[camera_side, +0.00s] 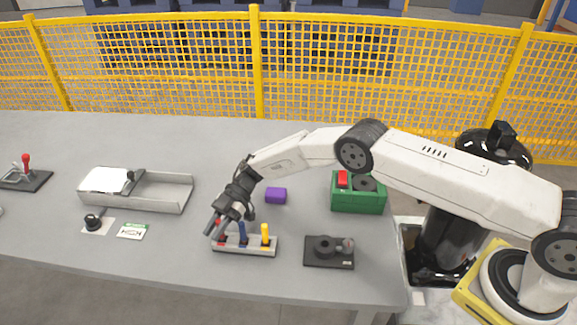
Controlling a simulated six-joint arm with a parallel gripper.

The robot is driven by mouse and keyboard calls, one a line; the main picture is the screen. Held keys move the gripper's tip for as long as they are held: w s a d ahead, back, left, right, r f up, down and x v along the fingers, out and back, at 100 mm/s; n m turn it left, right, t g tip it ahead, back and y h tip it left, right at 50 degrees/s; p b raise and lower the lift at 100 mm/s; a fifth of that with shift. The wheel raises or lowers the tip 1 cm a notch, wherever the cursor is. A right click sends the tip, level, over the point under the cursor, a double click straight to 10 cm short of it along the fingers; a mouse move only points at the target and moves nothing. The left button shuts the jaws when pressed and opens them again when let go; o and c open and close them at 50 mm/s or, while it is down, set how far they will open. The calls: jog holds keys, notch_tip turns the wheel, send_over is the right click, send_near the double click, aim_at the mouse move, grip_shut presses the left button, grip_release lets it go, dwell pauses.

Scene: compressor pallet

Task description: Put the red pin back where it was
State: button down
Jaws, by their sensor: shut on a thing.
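A pale grey pin rack (258,251) lies near the front of the table. A blue pin (242,234) stands in its middle and a yellow pin (265,235) stands at its right end. My gripper (217,228) reaches down over the rack's left end, shut on the red pin (222,240). Only small parts of the red pin show beside the dark fingers, at the rack's left end. I cannot tell whether its lower end is inside the hole or just above it.
A purple block (276,195) lies behind the rack. A dark fixture (329,252) is to its right, with a green box (358,200) behind. A grey tray (165,191), a black knob (93,221) and a card (132,231) are left. A yellow fence (257,70) stands behind.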

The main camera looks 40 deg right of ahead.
jog(key=shift+f, duration=0.15)
jog(key=c, duration=0.6)
grip_release()
jog(key=shift+r, duration=0.2)
jog(key=shift+w+d+r, duration=0.1)
jog(key=shift+d, duration=0.1)
jog(key=v, duration=1.1)
jog(key=shift+w+d, duration=0.1)
jog(key=shift+d, duration=0.2)
jog(key=shift+r, duration=0.1)
